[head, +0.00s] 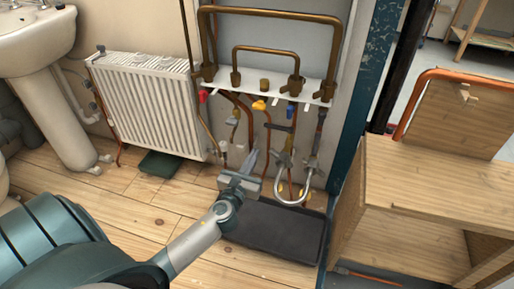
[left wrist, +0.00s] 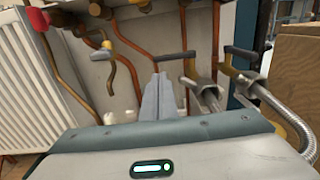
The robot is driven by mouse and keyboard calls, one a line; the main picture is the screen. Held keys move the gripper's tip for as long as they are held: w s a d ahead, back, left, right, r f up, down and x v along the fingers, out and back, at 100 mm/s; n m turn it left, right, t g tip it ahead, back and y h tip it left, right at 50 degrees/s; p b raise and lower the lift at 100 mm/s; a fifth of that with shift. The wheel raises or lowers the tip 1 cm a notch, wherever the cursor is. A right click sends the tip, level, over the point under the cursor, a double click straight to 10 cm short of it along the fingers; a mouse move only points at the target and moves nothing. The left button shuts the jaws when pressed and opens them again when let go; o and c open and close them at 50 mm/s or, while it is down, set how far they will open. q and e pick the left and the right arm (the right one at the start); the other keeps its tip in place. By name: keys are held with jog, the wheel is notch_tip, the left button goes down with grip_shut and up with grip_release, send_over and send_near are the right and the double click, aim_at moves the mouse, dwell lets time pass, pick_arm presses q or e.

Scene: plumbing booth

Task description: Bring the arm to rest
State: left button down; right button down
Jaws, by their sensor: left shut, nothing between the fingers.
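My left arm comes in from the lower left in the head view. My left gripper (head: 251,162) is shut and empty, just in front of the pipes below the white manifold board (head: 262,83). In the left wrist view its closed fingers (left wrist: 158,98) point toward the wall, with copper pipes and dark lever handles beyond them. I cannot tell whether the fingertips touch anything. My right gripper is not in view.
A braided hose (head: 291,200) loops right of my left gripper. A black tray (head: 275,232) lies on the floor below. A white radiator (head: 152,108) and basin (head: 38,42) stand left. A wooden bench (head: 435,190) and blue post (head: 365,90) stand right.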

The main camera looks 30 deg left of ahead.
pick_arm(q)
jog(key=shift+s+d, duration=0.15)
jog(key=shift+s, duration=0.35)
